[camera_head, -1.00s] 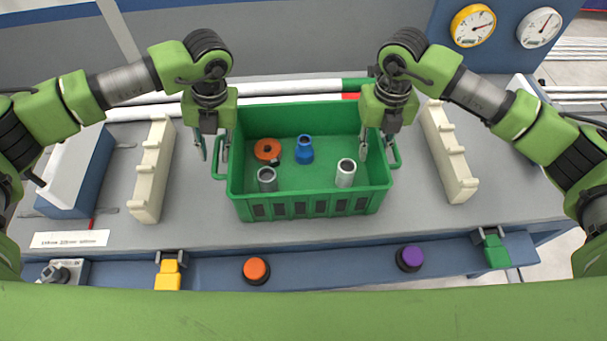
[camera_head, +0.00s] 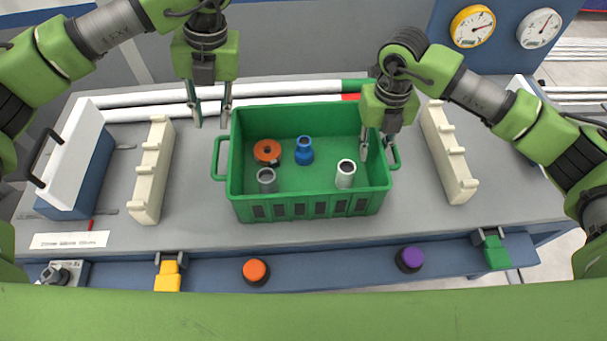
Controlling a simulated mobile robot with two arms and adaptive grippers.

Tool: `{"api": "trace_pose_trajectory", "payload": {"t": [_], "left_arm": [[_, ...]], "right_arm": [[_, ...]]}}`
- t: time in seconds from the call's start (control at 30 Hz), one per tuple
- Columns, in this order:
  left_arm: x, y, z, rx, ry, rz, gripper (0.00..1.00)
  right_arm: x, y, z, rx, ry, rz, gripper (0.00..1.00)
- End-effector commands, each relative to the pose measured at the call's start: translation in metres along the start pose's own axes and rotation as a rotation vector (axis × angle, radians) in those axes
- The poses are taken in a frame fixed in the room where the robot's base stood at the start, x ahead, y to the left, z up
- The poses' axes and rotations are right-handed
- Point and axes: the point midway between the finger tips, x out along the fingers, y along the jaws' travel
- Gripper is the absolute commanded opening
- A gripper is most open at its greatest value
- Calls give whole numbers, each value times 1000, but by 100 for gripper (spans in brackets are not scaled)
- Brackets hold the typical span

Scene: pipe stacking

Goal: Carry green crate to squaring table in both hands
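The green crate (camera_head: 310,207) sits upright on the grey tabletop (camera_head: 330,232). Inside it are an orange round part (camera_head: 267,151), a blue fitting (camera_head: 304,151) and two grey pipe pieces, one at left (camera_head: 267,181) and one at right (camera_head: 345,173). My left gripper (camera_head: 211,114) is open and empty, raised above and behind the crate's left handle (camera_head: 217,158), apart from it. My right gripper (camera_head: 377,146) is at the crate's right handle (camera_head: 396,155), its fingers apart, one showing inside the crate wall. The other finger is partly hidden, and contact is unclear.
Cream notched racks stand left (camera_head: 152,172) and right (camera_head: 447,152) of the crate. White pipes (camera_head: 270,89) lie behind it. A blue and white box (camera_head: 78,165) is at far left. Orange (camera_head: 256,270) and purple (camera_head: 409,258) buttons line the front edge.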

Motion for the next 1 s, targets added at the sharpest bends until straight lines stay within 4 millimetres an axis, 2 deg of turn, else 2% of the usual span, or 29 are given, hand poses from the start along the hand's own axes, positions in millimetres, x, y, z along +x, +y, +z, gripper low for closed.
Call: {"api": "trace_pose_trajectory", "payload": {"t": [0.53,0.7,1.0], "left_arm": [[0,0,0,0,0,0,25],[0,0,0,0,0,0,25],[0,0,0,0,0,0,25]], "right_arm": [[-100,0,1,-1,-4,2,21],[-115,0,0,0,-1,1,21],[-117,0,0,0,0,0,21]]}}
